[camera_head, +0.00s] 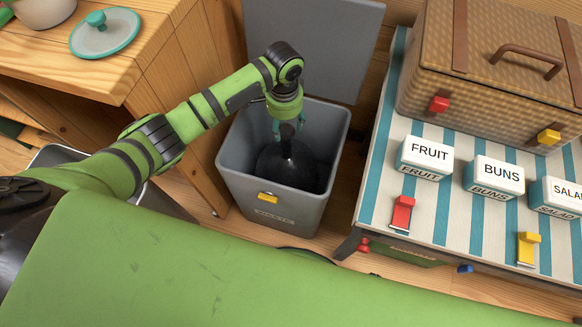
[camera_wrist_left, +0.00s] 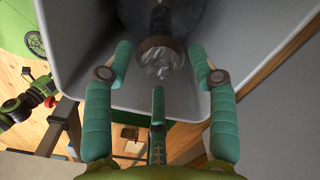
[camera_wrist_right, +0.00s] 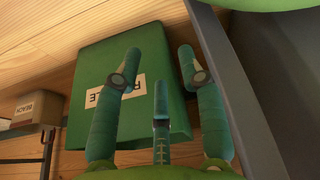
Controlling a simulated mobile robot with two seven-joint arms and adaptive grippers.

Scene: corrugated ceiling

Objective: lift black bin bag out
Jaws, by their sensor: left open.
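The black bin bag (camera_head: 270,165) sits inside the grey waste bin (camera_head: 270,204), its gathered neck standing up. In the left wrist view the neck (camera_wrist_left: 160,52) has a brown band and a crumpled, shiny top. My left gripper (camera_head: 287,128) reaches down into the bin's mouth at the neck. Its teal fingers (camera_wrist_left: 160,62) are open, one on each side of the neck; contact cannot be told. My right gripper (camera_wrist_right: 158,62) is open and empty in the right wrist view, over a green box. It is not in the head view.
The bin's grey lid (camera_head: 315,45) stands open behind it. A striped table (camera_head: 375,190) with a wicker basket (camera_head: 480,85) and several labelled blocks is close on the right. A wooden cabinet (camera_head: 185,75) stands on the left. The green box (camera_wrist_right: 100,75) lies below my right gripper.

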